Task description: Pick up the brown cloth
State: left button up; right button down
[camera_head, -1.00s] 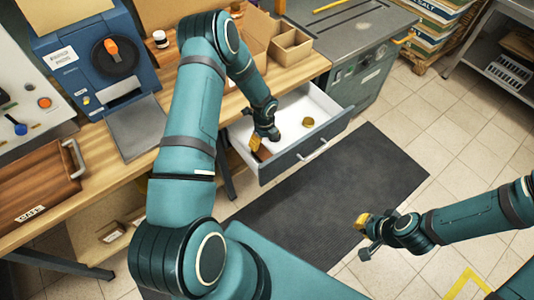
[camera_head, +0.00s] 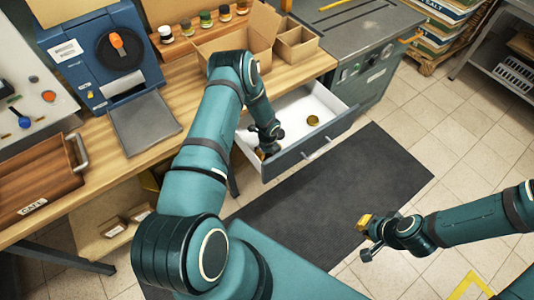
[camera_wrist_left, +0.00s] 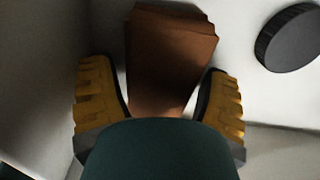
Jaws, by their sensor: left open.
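The brown cloth (camera_wrist_left: 168,55) lies on the white floor of the open drawer (camera_head: 303,152), as a folded, flat piece in the left wrist view. My left gripper (camera_wrist_left: 160,80) is open, with its yellow-padded fingers on either side of the cloth's near part. The cloth's near end is hidden behind my gripper body. In the head view my left gripper (camera_head: 265,152) reaches down into the drawer's near left end and mostly hides the cloth. My right gripper (camera_head: 367,237) is out over the floor, away from the drawer, with its fingers apart and empty.
A round, dark-sided object (camera_wrist_left: 288,38) lies right of the cloth; a round gold-topped item (camera_head: 312,120) shows in the drawer. Drawer walls stand close around my left gripper. The wooden bench (camera_head: 190,95) carries cardboard boxes (camera_head: 240,40), jars and a blue machine (camera_head: 105,50).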

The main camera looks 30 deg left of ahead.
pick_arm(q)
jog(key=shift+s, duration=0.1)
jog(key=c, duration=0.9)
jog(key=shift+c, duration=0.2)
notch_tip(320, 180, up, 10)
jog(key=shift+r+p, duration=0.1)
jog(key=shift+p, duration=0.3)
jog(key=shift+o, duration=0.6)
